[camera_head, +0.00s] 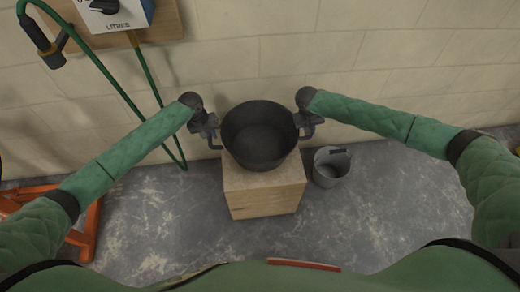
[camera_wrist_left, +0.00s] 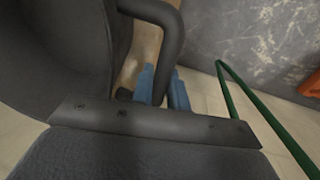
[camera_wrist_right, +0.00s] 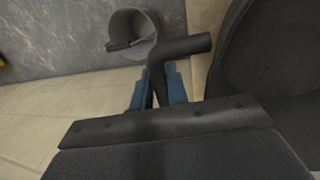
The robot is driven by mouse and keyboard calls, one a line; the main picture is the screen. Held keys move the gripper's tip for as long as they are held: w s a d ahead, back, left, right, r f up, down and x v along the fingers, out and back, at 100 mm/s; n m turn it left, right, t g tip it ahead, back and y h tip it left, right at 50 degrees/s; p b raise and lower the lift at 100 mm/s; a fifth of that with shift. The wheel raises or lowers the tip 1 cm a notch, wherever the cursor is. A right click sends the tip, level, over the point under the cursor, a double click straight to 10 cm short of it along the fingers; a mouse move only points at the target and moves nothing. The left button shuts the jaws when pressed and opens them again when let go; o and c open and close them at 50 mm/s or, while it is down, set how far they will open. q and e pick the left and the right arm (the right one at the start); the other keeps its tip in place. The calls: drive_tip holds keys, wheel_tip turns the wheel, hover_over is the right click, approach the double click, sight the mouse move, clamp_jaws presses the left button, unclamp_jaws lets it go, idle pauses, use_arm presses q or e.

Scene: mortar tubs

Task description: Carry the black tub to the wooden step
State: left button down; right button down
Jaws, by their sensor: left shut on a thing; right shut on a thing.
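The black tub (camera_head: 259,137) is upright at the wooden step (camera_head: 262,195), over its top; I cannot tell whether its base touches the wood. The tub looks empty. My left gripper (camera_head: 212,135) is shut on the tub's left handle, a dark bar that shows between blue fingertips in the left wrist view (camera_wrist_left: 163,85). My right gripper (camera_head: 306,128) is shut on the right handle, which shows between the fingertips in the right wrist view (camera_wrist_right: 158,85). The step's front and part of its top are visible; the tub hides the rest.
A grey bucket (camera_head: 331,166) stands on the floor just right of the step. A block wall (camera_head: 370,50) is close behind. A green hose (camera_head: 115,85) hangs from a litre-dial box (camera_head: 115,14) at the left. An orange frame (camera_head: 85,232) is at lower left.

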use_arm(q)
drive_tip(key=shift+a+f+b, duration=0.15)
drive_tip(key=shift+f+b, duration=0.2)
drive_tip(key=shift+f, duration=0.15)
use_arm(e)
drive_tip(key=shift+d+f, duration=0.1)
drive_tip(key=shift+f, duration=0.35)
use_arm(q)
drive_tip(key=c, duration=1.4)
unclamp_jaws()
drive_tip(key=shift+r, duration=0.1)
use_arm(e)
drive_tip(key=c, duration=1.4)
unclamp_jaws()
use_arm(q)
drive_tip(key=shift+o, duration=0.2)
use_arm(e)
drive_tip(key=shift+o, duration=0.2)
drive_tip(key=shift+r, duration=0.1)
use_arm(q)
wheel_tip(320, 180, up, 12)
drive_tip(key=a, duration=0.2)
use_arm(e)
wheel_tip(320, 180, up, 12)
drive_tip(key=a, duration=0.2)
drive_tip(key=shift+a, duration=0.25)
use_arm(q)
drive_tip(key=shift+a, duration=0.1)
